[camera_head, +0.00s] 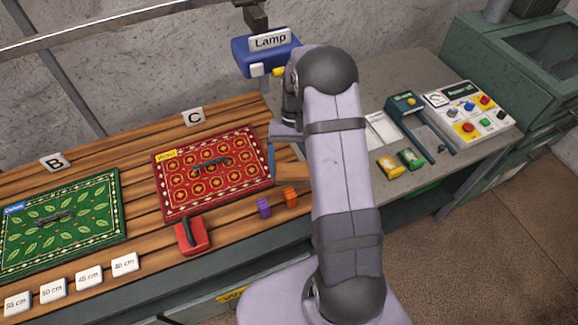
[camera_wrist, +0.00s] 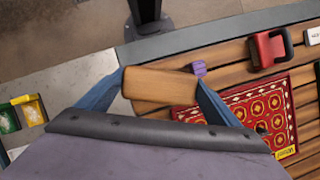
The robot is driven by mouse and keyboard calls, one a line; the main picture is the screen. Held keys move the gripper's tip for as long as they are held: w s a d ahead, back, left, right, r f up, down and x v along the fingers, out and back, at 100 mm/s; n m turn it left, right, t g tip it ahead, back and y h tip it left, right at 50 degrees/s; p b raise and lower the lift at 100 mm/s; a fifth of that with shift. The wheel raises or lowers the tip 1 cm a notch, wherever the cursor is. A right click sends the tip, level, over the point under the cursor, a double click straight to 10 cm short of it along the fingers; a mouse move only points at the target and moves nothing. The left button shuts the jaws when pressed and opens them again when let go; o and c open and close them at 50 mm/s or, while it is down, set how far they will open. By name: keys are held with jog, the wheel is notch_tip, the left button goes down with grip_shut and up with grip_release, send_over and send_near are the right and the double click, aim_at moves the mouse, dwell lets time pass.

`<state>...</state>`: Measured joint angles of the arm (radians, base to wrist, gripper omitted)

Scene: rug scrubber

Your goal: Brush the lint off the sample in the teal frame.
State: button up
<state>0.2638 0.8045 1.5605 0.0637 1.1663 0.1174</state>
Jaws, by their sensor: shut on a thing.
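My gripper (camera_wrist: 160,88) has its blue fingers on either side of a wooden block (camera_wrist: 152,86), apparently the back of a brush. Any bristles are hidden. In the head view the block (camera_head: 291,172) shows beside my arm, right of the red patterned sample (camera_head: 180,188) at sign C. That sample has a yellow tag and a dark clump of lint (camera_head: 210,165) near its middle. A green leaf-patterned sample (camera_head: 95,235) lies at sign B, with a blue tag and a dark clump (camera_head: 53,216). I cannot make out a clearly teal frame.
A red handled tool (camera_head: 192,236), a purple block (camera_head: 264,207) and an orange block (camera_head: 290,197) stand near the slatted bench's front edge. Several white length cards lie front left. A blue lamp box (camera_head: 262,52) stands behind. A control panel (camera_head: 468,110) is at right.

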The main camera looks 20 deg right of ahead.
jog(key=w+d+m+t+h+p, duration=0.1)
jog(key=w+d+m+t, duration=0.3)
jog(key=w+d+m, duration=0.4)
jog(key=w+d+f+m+t+p, duration=0.1)
jog(key=w+d+m+t, duration=0.3)
jog(key=m, duration=1.9)
jog(key=w+d, duration=0.3)
jog(key=d, duration=0.3)
jog(key=shift+w+f+t+h, duration=0.2)
jog(key=shift+w+t+h, duration=0.2)
jog(key=shift+f, duration=0.1)
